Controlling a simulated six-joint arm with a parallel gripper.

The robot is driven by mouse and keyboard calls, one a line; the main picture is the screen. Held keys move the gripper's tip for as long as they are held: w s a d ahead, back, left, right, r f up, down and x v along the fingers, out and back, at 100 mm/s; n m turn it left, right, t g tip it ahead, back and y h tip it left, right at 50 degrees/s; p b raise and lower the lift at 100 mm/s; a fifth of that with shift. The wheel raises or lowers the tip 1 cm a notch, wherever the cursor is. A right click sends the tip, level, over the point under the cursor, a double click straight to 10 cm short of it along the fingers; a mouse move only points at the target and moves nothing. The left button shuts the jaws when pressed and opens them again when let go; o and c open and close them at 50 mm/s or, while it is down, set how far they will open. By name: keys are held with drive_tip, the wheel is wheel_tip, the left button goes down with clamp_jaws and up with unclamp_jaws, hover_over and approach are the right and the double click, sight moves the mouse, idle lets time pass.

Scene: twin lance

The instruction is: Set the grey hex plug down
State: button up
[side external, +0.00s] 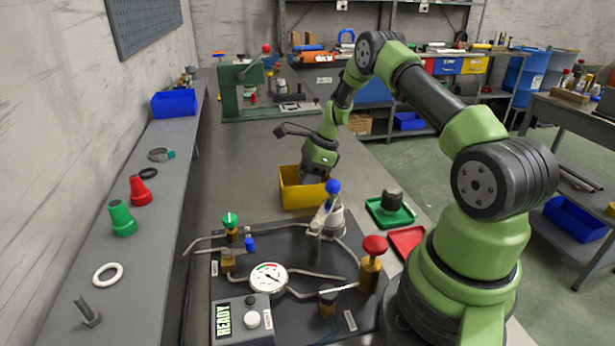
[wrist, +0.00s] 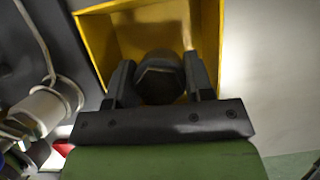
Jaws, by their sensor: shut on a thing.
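My gripper (side external: 315,177) points down at the yellow bin (side external: 297,200) in the side view, its fingertips partly hidden by the bin's wall. In the wrist view, the two dark fingers (wrist: 158,68) are shut on the grey hex plug (wrist: 160,82), which looks dark and faceted. The yellow bin (wrist: 212,30) shows behind and around the plug there. I cannot tell whether the plug touches the bin's floor. In the side view the held plug is hidden.
A green tray (side external: 376,217) holding a dark cylindrical piece (side external: 391,197) and a red tray (side external: 405,241) lie right of the bin. In front stands a dark board (side external: 285,240) with pipes, a gauge (side external: 268,277) and a blue-knobbed valve (side external: 333,187).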

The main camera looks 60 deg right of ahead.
drive_tip(key=shift+f, duration=0.15)
drive_tip(key=o, duration=0.8)
